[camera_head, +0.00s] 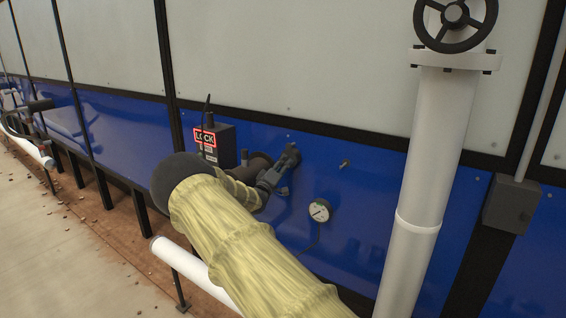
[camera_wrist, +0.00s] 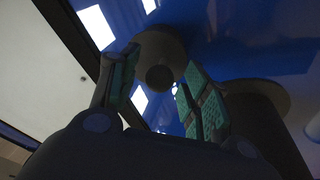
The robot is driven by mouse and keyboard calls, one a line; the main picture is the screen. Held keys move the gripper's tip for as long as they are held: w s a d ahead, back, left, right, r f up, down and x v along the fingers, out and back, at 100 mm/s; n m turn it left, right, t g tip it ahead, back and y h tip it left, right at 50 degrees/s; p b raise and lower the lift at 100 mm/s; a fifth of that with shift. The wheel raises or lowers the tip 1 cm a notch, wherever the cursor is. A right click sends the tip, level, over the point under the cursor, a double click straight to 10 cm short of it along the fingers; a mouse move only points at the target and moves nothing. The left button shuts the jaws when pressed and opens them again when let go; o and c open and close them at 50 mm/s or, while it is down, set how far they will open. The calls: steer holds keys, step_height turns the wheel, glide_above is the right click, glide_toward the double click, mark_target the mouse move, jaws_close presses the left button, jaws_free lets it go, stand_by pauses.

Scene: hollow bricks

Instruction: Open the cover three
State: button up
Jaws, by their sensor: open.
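In the wrist view, a round dark cover-like piece with a central knob (camera_wrist: 160,78) stands on the blue panel, beyond and between my fingers. I see no number on it, so I cannot tell whether it is cover three. My gripper (camera_wrist: 158,82) is open, with green-padded fingers to either side of the knob in the picture; I cannot tell whether they touch it. In the head view my gripper (camera_head: 288,158) is close to the blue panel (camera_head: 365,190), and my sleeved arm hides part of the area around it.
A dark box with a red-framed LOCK sign (camera_head: 205,138) is left of my gripper. A gauge (camera_head: 319,210) and a small brass fitting (camera_head: 344,164) are to its right. A thick white pipe (camera_head: 425,150) with a handwheel (camera_head: 455,15) stands further right. A white rail (camera_head: 190,262) runs below.

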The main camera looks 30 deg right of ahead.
steer(key=shift+w+d+r, duration=0.1)
steer(key=shift+w+d, duration=0.15)
steer(key=shift+d, duration=0.15)
jaws_close()
